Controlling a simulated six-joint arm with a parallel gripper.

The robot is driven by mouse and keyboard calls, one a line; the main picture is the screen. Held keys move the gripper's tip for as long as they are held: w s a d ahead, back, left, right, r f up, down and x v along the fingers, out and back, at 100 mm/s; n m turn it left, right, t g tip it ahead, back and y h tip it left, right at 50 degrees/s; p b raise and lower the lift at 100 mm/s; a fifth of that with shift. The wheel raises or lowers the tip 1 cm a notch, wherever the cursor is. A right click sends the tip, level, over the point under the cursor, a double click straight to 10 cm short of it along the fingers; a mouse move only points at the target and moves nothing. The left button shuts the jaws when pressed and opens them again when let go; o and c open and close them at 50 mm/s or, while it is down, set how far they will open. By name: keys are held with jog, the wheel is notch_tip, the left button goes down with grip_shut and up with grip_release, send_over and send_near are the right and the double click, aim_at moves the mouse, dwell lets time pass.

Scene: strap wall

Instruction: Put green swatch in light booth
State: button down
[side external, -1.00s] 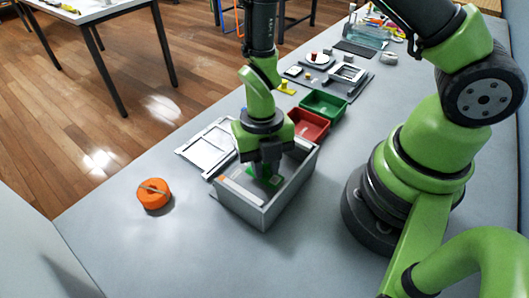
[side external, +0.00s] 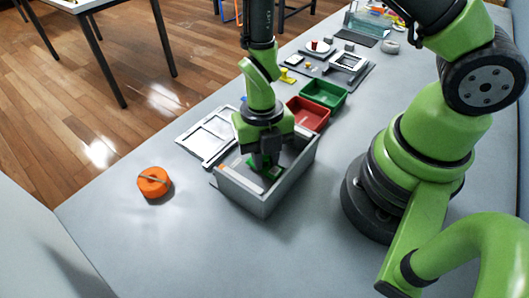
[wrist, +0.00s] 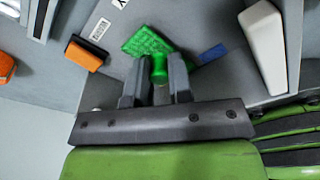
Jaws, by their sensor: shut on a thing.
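The green swatch (side external: 273,173) is a textured green piece with a green knob, seen also in the wrist view (wrist: 146,42). My gripper (side external: 264,160) points down into an open-topped grey box (side external: 242,195), which looks like the light booth. In the wrist view my gripper (wrist: 158,78) is shut on the swatch's knob, with the swatch plate turned at an angle beyond the fingertips. The swatch is within the box walls. I cannot tell whether it touches the floor. The fingers hide part of it.
The wrist view shows an orange block (wrist: 84,53), a white bar (wrist: 264,45) and a blue piece (wrist: 213,53) near the swatch. A red bin (side external: 309,113) and green bin (side external: 324,93) stand behind the box. An orange roll (side external: 154,182) lies to its left. The front table is clear.

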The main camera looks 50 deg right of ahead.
jog(key=shift+f, duration=0.1)
dwell(0.3)
jog(key=c, duration=0.6)
grip_release()
jog(key=shift+o, duration=0.2)
jog(key=shift+r, duration=3)
